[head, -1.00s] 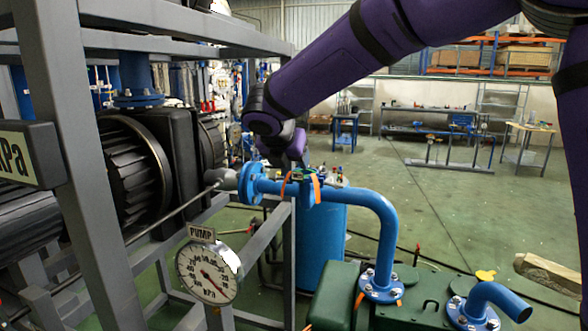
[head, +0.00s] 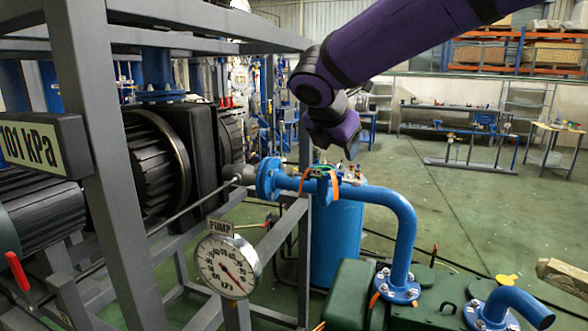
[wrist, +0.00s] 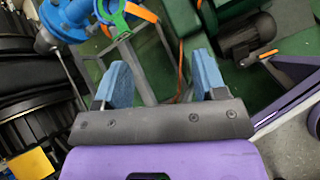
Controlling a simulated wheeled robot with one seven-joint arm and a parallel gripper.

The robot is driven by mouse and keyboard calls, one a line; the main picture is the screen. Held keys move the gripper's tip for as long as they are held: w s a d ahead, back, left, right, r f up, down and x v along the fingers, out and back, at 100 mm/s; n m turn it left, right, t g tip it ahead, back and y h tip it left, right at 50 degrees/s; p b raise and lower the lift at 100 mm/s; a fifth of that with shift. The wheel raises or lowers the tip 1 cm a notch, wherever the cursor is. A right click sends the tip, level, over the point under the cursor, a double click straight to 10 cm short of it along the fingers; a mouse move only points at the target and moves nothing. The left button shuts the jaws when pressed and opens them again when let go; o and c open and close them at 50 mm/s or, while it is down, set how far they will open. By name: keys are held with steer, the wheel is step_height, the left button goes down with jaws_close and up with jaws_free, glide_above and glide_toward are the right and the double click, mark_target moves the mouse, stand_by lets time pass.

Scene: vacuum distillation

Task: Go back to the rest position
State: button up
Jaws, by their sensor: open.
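My gripper shows in the wrist view (wrist: 162,82) with its two blue finger pads well apart and nothing between them. In the head view my purple arm comes in from the upper right, and its wrist end (head: 332,128) hangs above the blue pipe (head: 385,195) and its valve. The fingers cannot be made out in the head view. The valve has a green part and orange tags; it shows at the top of the wrist view (wrist: 118,14), ahead of the fingers and apart from them.
A grey frame (head: 85,130) with dark pumps (head: 160,165) stands at the left. A round PUMP gauge (head: 228,265) and a 101 kPa sign (head: 38,145) are mounted there. A green machine (head: 350,295) stands below the pipe. Open floor (head: 450,190) lies at the right, before workbenches.

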steer(key=s+d+m+g+y, duration=0.1)
steer(key=s+d+m+g, duration=0.1)
steer(key=s+d+m, duration=1.3)
steer(key=s+d+f+m+y, duration=0.1)
steer(key=s+d+f+m, duration=0.1)
steer(key=s+m, duration=0.4)
steer(key=s+d+f+m+y, duration=0.1)
steer(key=s+d+f+m, duration=0.1)
steer(key=s+m, duration=0.4)
steer(key=s+d, duration=0.1)
steer(key=s, duration=0.2)
steer(key=shift+d+f+y, duration=0.15)
steer(key=shift+d+y, duration=0.15)
steer(key=shift+y, duration=0.1)
